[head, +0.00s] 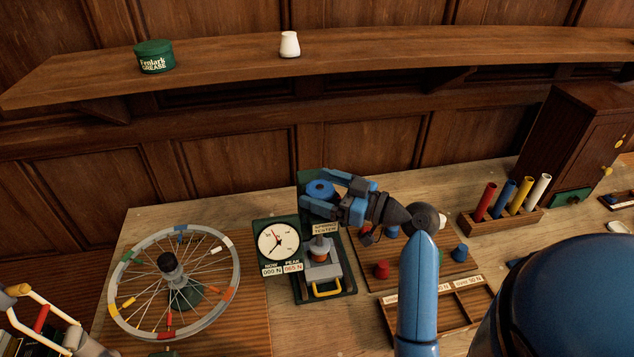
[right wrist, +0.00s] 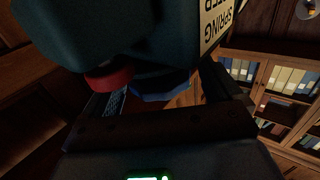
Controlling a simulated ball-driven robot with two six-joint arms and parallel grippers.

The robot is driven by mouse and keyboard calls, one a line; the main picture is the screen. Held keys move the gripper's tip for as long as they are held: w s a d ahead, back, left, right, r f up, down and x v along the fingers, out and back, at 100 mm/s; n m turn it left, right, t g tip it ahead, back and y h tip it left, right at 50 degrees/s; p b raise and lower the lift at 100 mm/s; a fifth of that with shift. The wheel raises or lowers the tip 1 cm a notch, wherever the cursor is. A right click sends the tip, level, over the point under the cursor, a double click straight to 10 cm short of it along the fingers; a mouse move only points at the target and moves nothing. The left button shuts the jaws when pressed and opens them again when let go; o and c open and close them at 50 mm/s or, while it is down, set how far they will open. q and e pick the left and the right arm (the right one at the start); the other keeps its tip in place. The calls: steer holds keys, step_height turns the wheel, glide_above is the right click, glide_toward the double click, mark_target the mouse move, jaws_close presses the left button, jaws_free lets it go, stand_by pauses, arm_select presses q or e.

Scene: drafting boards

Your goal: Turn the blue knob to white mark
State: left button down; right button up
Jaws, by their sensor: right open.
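The blue knob (head: 320,188) sits on top of the green spring tester (head: 306,281). My right gripper (head: 322,192) is open, with one finger on the far side of the knob and one on the near side; I cannot tell whether they touch it. In the right wrist view a blue faceted part (right wrist: 163,91), likely the knob, shows beyond the dark gripper body, under the tester's housing (right wrist: 130,35). I cannot make out a white mark on the tester.
The tester's dial (head: 278,242) reads 000 N now and 065 N peak. A spoked wheel (head: 125,318) stands to the left. A compartment tray (head: 462,312), colored knobs and a rack of colored tubes (head: 500,219) are to the right. A shelf (head: 220,68) runs above.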

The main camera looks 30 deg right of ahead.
steer(key=shift+w+a, duration=0.45)
steer(key=shift+w, duration=0.1)
steer(key=c, duration=1)
steer(key=shift+o, duration=0.2)
steer(key=shift+f, duration=0.15)
steer(key=n+g+y+b, duration=0.3)
steer(key=g+y+b, duration=0.1)
steer(key=b, duration=0.2)
steer(key=shift+f+n, duration=0.1)
steer(key=shift+n, duration=0.2)
steer(key=shift+s+r+n+g+y+b, duration=0.1)
steer(key=shift+r+n+g+y+b, duration=0.1)
steer(key=shift+n+g+y+b, duration=0.4)
